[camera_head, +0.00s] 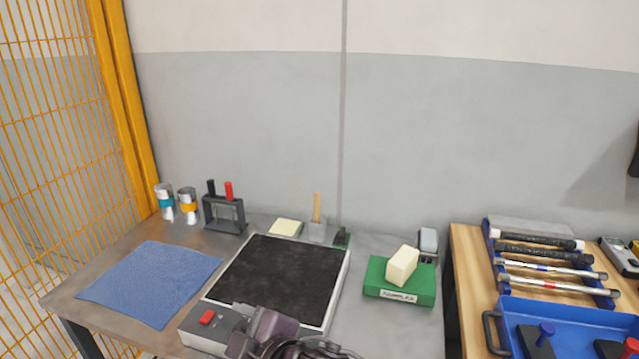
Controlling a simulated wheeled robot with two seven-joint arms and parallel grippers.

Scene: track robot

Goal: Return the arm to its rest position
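A dark purple-black part of my arm (300,347) shows at the bottom centre, cut off by the lower edge. Its blocky end, which looks like my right gripper (262,332), overlaps the front of a black-topped machine (282,272). It trails off to the right. I cannot make out its fingertips or whether it is open or shut. I see nothing held in it. My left gripper is not in view.
The grey table holds a blue cloth (152,283), two cans, a black rack (224,214), and a green box (400,282) with a cream block (402,265) on top. On the right wooden table are hammers (545,262) and a blue tray (575,318). An orange fence (60,130) stands left.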

